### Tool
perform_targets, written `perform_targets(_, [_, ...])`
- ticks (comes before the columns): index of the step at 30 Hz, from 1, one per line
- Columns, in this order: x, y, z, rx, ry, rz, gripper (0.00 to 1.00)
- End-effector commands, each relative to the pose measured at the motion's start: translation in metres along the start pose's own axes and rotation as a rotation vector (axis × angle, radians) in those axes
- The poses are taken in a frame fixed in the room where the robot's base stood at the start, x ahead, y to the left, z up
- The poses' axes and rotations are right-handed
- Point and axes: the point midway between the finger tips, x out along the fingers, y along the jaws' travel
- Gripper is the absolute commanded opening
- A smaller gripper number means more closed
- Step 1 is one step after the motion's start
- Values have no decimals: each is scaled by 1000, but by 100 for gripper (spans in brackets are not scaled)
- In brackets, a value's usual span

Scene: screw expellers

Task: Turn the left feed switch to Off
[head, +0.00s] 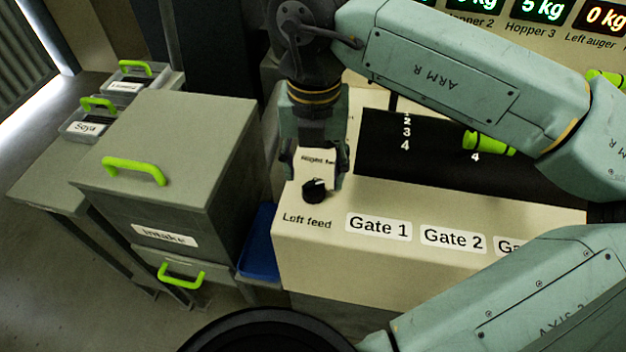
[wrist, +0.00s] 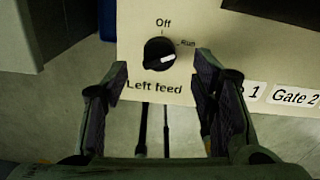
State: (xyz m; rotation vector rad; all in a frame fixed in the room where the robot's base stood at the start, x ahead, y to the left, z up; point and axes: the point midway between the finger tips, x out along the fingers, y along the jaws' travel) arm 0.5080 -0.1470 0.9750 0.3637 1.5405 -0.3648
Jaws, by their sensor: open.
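The left feed switch (head: 315,188) is a round black knob on the cream panel, above the label "Left feed". In the wrist view the knob (wrist: 160,54) has a white pointer line aimed to the right, nearer the "Run" mark than the "Off" mark (wrist: 163,22) above it. My gripper (head: 316,178) is over the switch in the head view. In the wrist view my gripper (wrist: 160,78) is open, with one finger on each side of the knob and gaps between; I see no contact.
The panel also carries the Gate 1 (head: 379,227) and Gate 2 (head: 453,239) labels to the right. A green gate handle (head: 488,143) stands behind. A grey Intake box (head: 165,180) with green handles is at the left, near a blue bin (head: 259,246).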

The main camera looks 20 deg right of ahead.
Motion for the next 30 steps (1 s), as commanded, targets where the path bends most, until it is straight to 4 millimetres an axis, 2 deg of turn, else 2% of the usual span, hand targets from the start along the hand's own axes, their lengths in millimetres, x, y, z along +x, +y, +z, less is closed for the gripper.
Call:
perform_targets(1, [14, 0, -1, -2, 2, 1, 53])
perform_targets(6, [35, 0, 0, -1, 0, 1, 53])
perform_targets(19, [42, 0, 0, -2, 0, 1, 52])
perform_targets(30, [41, 0, 0, -1, 0, 1, 27])
